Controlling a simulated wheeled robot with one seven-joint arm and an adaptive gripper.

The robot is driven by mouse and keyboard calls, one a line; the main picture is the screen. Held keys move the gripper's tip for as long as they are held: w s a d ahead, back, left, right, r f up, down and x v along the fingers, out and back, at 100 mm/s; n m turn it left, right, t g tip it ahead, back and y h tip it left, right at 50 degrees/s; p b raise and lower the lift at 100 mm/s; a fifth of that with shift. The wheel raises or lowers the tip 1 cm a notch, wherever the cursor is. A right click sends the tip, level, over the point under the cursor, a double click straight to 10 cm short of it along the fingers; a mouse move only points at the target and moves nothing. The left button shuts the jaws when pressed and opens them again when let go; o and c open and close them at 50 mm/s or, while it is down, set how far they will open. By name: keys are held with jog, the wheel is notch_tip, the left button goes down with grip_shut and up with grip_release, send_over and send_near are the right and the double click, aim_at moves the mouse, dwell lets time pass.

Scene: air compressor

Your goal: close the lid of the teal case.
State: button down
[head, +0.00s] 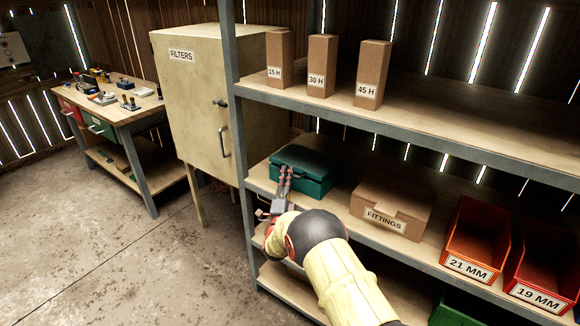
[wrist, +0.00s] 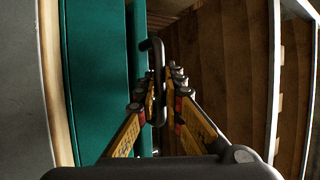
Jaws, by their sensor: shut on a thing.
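The teal case (head: 313,177) stands on the middle shelf at its left end, beside the metal post. Its lid (head: 303,158) lies over the body and looks down or nearly down; I cannot tell whether it is fully closed. My gripper (head: 286,172) is at the front of the case. In the wrist view, the case body (wrist: 95,80) is a wide teal panel, with the lid's narrow edge (wrist: 139,50) beyond a dark line. My gripper (wrist: 161,85) is shut on the dark handle (wrist: 157,52) there. The fingers partly hide the handle.
A cardboard FITTINGS box (head: 391,208) stands right of the case, then an orange bin (head: 476,240) and a red bin (head: 545,258). The upper shelf (head: 440,105) overhangs the case. A FILTERS cabinet (head: 200,110) stands left of the post (head: 236,130).

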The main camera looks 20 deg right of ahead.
jog(key=shift+f+n+t, duration=0.4)
jog(key=shift+f+t, duration=0.1)
jog(key=shift+f, duration=0.45)
jog(key=c, duration=1.9)
grip_release()
